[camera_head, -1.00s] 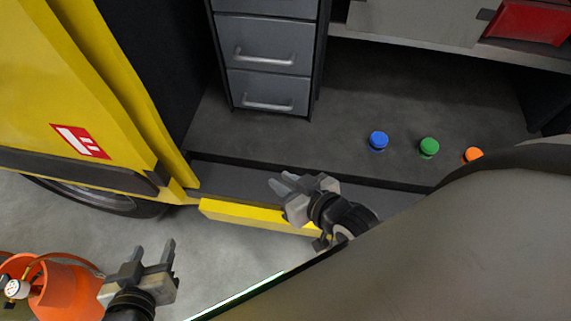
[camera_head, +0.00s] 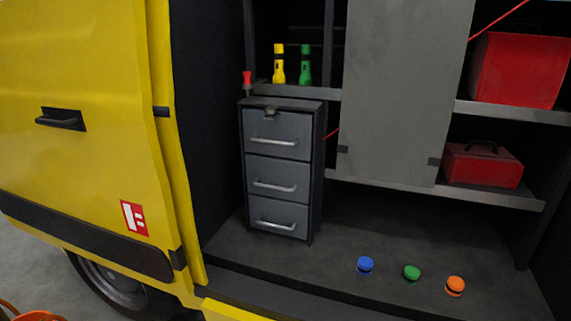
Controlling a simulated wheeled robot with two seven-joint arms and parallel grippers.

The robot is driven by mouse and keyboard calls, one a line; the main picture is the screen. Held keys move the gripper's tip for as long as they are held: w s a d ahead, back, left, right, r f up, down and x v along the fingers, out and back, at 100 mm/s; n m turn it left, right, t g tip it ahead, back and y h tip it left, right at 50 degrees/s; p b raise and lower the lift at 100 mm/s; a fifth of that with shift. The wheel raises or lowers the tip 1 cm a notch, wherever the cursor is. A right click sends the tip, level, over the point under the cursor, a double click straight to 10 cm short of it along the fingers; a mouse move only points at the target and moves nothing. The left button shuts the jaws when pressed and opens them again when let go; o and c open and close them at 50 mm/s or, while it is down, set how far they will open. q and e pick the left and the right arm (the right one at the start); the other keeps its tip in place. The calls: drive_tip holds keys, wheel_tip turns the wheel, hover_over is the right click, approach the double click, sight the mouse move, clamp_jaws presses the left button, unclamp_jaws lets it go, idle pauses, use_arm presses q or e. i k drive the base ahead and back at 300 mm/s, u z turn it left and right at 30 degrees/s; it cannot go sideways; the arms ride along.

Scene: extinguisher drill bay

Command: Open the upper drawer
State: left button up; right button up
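A dark grey drawer cabinet (camera_head: 317,160) stands on the van floor, left of the middle of the view. It has three drawers, one above another, each with a light bar handle. The upper drawer (camera_head: 262,127) looks closed, and its handle (camera_head: 274,142) runs across its front. A small dark latch-like part (camera_head: 270,111) sits at the top edge above that drawer. The middle drawer (camera_head: 265,169) and the lower drawer (camera_head: 266,211) also look closed. Neither of my grippers shows in this view.
The yellow van door (camera_head: 80,85) stands on the left. Blue (camera_head: 365,265), green (camera_head: 412,272) and orange (camera_head: 455,286) knobs sit on the floor, right of the cabinet. Flashlights, yellow (camera_head: 279,64) and green (camera_head: 305,65), stand behind the cabinet. Red boxes (camera_head: 520,70) fill the right shelves.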

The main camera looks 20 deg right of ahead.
sight(284, 133)
drive_tip(key=u, duration=0.6)
drive_tip(key=i, duration=1.6)
drive_tip(key=z, duration=0.8)
